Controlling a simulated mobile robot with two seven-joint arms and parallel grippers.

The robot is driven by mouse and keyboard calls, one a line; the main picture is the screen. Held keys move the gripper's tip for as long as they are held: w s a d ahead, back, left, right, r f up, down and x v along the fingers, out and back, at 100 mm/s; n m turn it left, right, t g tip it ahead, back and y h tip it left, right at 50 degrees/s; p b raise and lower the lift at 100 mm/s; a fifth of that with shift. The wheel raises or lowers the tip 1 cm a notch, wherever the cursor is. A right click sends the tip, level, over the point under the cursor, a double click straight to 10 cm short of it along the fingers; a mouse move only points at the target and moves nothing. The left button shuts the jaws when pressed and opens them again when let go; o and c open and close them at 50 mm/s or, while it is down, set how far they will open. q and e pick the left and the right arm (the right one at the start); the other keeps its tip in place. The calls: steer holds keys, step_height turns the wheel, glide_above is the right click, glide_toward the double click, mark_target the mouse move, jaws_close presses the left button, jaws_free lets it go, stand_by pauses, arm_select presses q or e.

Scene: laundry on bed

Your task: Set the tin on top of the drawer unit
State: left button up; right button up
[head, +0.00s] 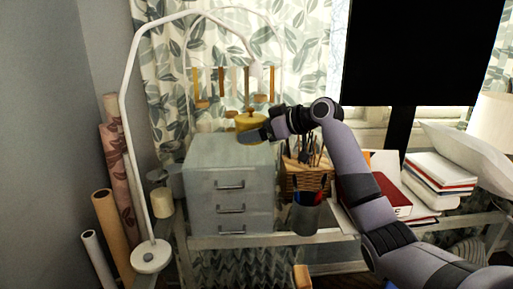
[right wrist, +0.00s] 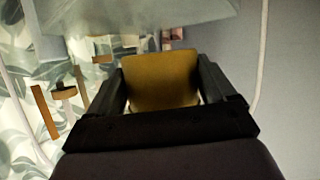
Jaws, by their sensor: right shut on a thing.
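The yellow tin (head: 250,121) is at the back of the grey drawer unit (head: 231,190), partly hidden by my right gripper (head: 256,132). In the right wrist view the tin (right wrist: 160,80) sits between both fingers of my right gripper (right wrist: 162,85), which is shut on it. A pale surface of the drawer unit (right wrist: 130,15) shows at the top of that view. I cannot tell whether the tin touches the unit's top. The visible part of that top is bare. My left gripper is not in view.
A white arched lamp (head: 130,110) stands left of the drawer unit. A wicker basket (head: 305,181) and a pen cup (head: 305,217) stand to its right. Red and white books (head: 385,195) lie further right, below a black monitor (head: 420,50). Wooden utensils (head: 222,82) hang behind.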

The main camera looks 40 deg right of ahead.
mark_target(259, 158)
steer(key=shift+f, duration=2.25)
steer(key=o, duration=1.2)
steer(key=shift+f, duration=0.2)
steer(key=shift+r, duration=0.2)
steer(key=shift+s+d, duration=0.15)
steer(key=shift+s, duration=0.2)
steer(key=b+v, duration=0.1)
steer(key=v, duration=1)
steer(key=shift+s+r+b, duration=0.1)
steer(key=shift+r+b, duration=0.1)
steer(key=shift+b, duration=0.2)
